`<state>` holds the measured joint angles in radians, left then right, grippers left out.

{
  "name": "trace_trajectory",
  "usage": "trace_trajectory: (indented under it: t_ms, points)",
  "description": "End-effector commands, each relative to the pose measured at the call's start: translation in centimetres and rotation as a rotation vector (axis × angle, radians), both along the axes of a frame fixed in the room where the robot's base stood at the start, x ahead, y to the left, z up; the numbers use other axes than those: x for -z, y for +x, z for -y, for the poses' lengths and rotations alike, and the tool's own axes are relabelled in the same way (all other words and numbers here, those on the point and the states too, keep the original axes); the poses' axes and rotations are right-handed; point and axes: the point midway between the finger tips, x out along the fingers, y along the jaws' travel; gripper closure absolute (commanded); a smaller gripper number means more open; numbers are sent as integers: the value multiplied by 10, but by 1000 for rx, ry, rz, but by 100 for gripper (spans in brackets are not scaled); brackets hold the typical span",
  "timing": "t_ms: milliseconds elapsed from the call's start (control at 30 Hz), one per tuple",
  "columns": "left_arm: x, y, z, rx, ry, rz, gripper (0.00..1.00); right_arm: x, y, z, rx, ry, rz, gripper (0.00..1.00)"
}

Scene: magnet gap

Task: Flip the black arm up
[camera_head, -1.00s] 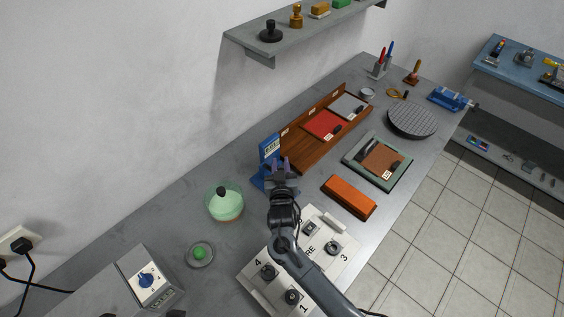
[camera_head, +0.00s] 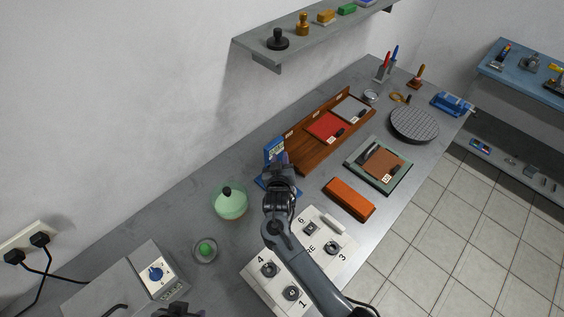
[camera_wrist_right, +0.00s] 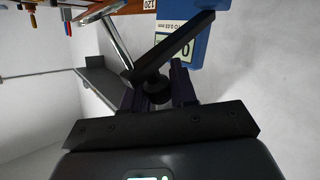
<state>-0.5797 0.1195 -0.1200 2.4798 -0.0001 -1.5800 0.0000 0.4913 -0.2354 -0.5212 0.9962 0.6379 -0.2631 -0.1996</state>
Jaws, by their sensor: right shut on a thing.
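The blue stand (camera_head: 273,152) with a printed label is at the bench's middle, and its blue body (camera_wrist_right: 198,36) shows at the top of the right wrist view. The black arm (camera_wrist_right: 182,46) slants across the label, with a round black end (camera_wrist_right: 156,86) at its lower end. My right gripper (camera_head: 281,176) is over the stand and hides much of it. In the right wrist view its fingers (camera_wrist_right: 157,92) are shut around the black arm's lower end. A dark piece at the head view's bottom edge looks like my left gripper (camera_head: 180,311); its jaws are unclear.
An orange block (camera_head: 349,199) and a white numbered panel (camera_head: 330,223) lie to the right and in front. A wooden rack (camera_head: 301,157) stands behind. A silver bar (camera_wrist_right: 117,42) shows beside the black arm.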

Motion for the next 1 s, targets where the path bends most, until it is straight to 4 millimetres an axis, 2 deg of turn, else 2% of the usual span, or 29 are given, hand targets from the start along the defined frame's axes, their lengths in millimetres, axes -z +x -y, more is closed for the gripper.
trace_trajectory:
  t_ms: [33, 800, 833, 967, 1000]
  points:
    - [1, 0, 0, 0, 0, 0, 53, 0, 0, -5, -10, 2, 0, 100]
    - [1, 0, 0, 0, 0, -1, 53, 2, -1, -5, -11, 1, -4, 100]
    - [1, 0, 0, 0, 0, 0, 53, 3, -1, -5, -11, 1, -4, 72]
    - [1, -1, 0, 0, 0, -1, 53, 2, -1, -4, -10, 1, -4, 52]
    - [1, 0, 0, 0, 0, -1, 53, 2, -1, -4, -10, 1, -4, 52]
